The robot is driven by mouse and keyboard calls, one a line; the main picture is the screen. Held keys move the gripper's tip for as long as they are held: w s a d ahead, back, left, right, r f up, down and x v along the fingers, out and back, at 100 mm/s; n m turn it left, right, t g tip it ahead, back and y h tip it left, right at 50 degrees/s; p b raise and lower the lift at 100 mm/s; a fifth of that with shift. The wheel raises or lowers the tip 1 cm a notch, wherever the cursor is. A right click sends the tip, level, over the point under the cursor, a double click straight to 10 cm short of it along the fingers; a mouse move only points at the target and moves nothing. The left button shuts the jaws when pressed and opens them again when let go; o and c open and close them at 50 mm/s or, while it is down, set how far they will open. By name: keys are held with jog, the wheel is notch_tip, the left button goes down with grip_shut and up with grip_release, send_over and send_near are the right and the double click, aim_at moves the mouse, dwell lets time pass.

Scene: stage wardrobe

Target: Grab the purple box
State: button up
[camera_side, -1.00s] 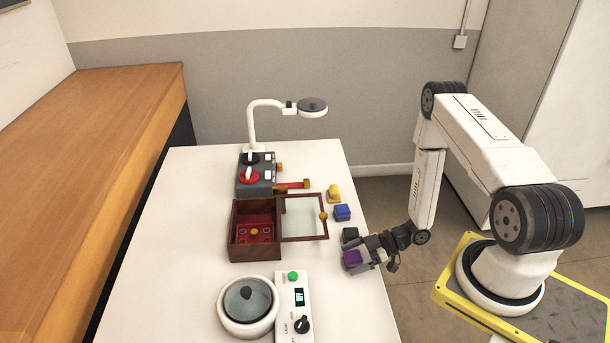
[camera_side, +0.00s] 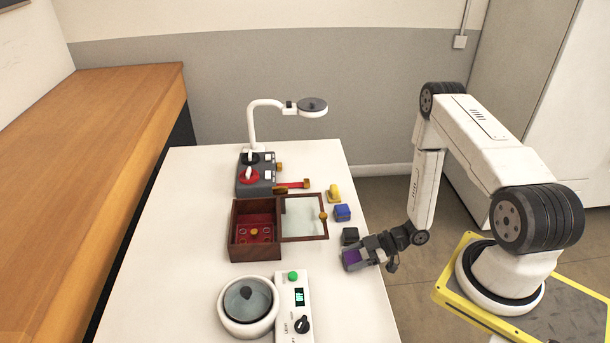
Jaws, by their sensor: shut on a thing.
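The small purple box (camera_side: 351,256) is at the right side of the white table, below a black block in the picture. My gripper (camera_side: 353,257) reaches in from the right and is shut on the purple box, with a grey finger on each side of it. Only part of the box's purple face shows between the fingers. I cannot tell whether the box touches the table.
A black block (camera_side: 350,235) sits close beside my gripper. A blue block (camera_side: 342,212) and a yellow piece (camera_side: 334,193) lie further back. A wooden box (camera_side: 256,252) with an open glass lid, a control device (camera_side: 293,310) and a round pot (camera_side: 248,327) stand to the left.

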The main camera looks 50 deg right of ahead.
aim_at(353, 255)
jog(key=shift+r, duration=0.1)
jog(key=shift+r, duration=4.9)
